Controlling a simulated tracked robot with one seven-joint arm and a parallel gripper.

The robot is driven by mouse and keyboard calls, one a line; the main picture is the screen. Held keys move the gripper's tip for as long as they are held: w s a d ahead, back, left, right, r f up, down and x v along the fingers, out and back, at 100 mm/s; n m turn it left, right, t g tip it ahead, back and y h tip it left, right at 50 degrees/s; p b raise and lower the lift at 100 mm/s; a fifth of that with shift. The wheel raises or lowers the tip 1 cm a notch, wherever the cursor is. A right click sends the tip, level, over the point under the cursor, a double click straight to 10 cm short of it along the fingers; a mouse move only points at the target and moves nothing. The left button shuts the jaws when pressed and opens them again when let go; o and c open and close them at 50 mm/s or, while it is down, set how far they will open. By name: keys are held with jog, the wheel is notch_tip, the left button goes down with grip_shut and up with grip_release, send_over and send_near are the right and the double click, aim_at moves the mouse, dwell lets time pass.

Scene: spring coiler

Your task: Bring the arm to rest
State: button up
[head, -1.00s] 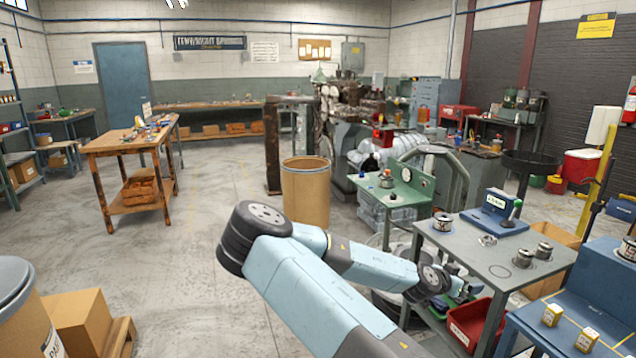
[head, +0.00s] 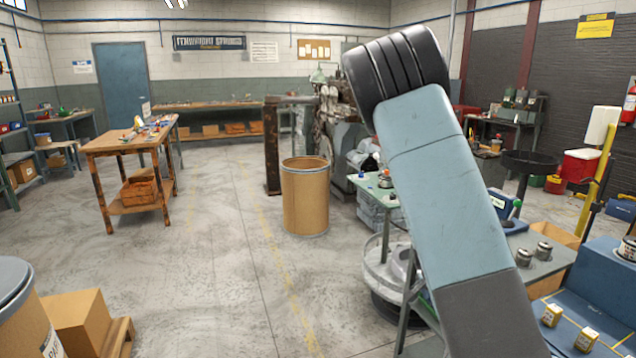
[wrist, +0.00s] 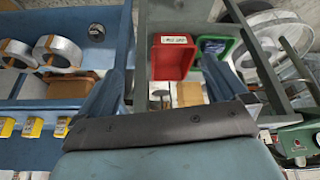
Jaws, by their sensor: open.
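My arm (head: 447,190) rises from the bottom of the head view, its light-blue link upright and leaning left, with a black ribbed joint (head: 396,68) at the top. The rest of the arm and the gripper are hidden from the head view. In the wrist view my gripper (wrist: 165,72) shows two dark blue-grey fingers spread wide apart. Nothing is held between them. A red bin (wrist: 173,57) and a green bin (wrist: 214,68) show beyond the fingers, apart from them.
The grey bench (head: 540,262) with metal spools (head: 543,250) stands right, partly behind my arm. The blue bench (head: 606,307) holds small yellow boxes (head: 552,315). A fibre drum (head: 305,200) stands ahead; a lidded drum (head: 20,315) and cartons (head: 80,320) are left. The middle floor is clear.

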jog(key=s+a+r+n+t+y, duration=0.1)
jog(key=s+a+r+n+y, duration=0.25)
jog(key=r, duration=0.55)
jog(key=s+a+r+n+y, duration=0.2)
jog(key=s+a+r, duration=0.2)
jog(key=r, duration=0.6)
jog(key=s+a+r+n+t, duration=0.1)
jog(key=s+r+n, duration=0.1)
jog(key=s+r, duration=0.5)
jog(key=s+a+r+n+t+h, duration=0.1)
jog(key=s+r+n, duration=0.2)
jog(key=s+r, duration=0.4)
jog(key=shift+s+a+r+n, duration=0.2)
jog(key=shift+s+a+n, duration=0.15)
jog(key=shift+s, duration=0.85)
